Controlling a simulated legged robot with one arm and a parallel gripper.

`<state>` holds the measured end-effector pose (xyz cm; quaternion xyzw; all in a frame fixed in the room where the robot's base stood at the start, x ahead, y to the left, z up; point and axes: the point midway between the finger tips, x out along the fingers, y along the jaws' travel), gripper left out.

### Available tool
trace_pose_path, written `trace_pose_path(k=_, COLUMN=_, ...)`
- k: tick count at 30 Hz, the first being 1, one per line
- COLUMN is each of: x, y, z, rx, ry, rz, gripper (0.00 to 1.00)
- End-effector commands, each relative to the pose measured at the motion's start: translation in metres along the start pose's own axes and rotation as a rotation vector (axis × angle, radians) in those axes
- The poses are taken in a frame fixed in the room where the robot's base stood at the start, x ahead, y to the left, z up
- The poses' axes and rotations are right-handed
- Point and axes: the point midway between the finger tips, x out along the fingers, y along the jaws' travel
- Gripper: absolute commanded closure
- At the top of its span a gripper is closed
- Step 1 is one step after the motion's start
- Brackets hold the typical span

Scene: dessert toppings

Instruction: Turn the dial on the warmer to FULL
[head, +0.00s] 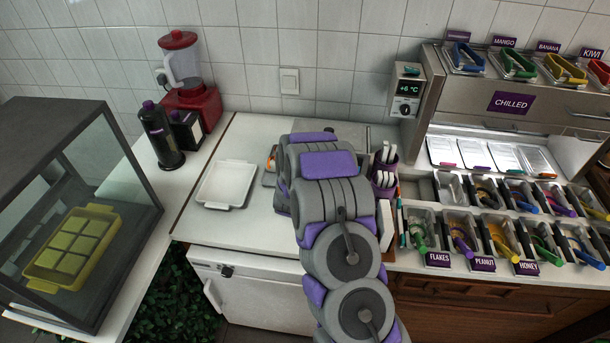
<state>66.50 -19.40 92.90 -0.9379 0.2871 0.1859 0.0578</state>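A white front-opening appliance (265,306) under the counter has a small dark dial (226,271) at its upper left and a bar handle. It may be the warmer, but no label naming it can be read. The dial's setting is too small to read. My grey and purple arm reaches up over the counter to the right of this dial, well apart from it. My gripper is hidden behind the arm, so its fingers and anything in them cannot be seen.
A wall control box (406,92) reads +6 °C and has a dial, beside the CHILLED unit (510,103). A white tray (226,184) lies on the counter. A glass case (85,200) stands left. A utensil cup (384,177) and topping bins are right of my arm.

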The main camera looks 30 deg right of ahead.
Motion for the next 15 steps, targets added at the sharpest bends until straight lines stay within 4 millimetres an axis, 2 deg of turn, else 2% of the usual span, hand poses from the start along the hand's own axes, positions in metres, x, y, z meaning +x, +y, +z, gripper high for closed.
trace_pose_path(k=1, x=-0.0001, y=0.0001, z=0.0043, rx=0.004, ry=-0.008, rz=-0.003, gripper=0.94)
trace_pose_path(k=14, x=-0.0004, y=-0.0003, z=0.0034, rx=0.011, ry=-0.007, rz=-0.007, gripper=0.94)
trace_pose_path(k=15, x=-0.0003, y=-0.0003, z=0.0033, rx=0.011, ry=-0.007, rz=-0.007, gripper=0.62)
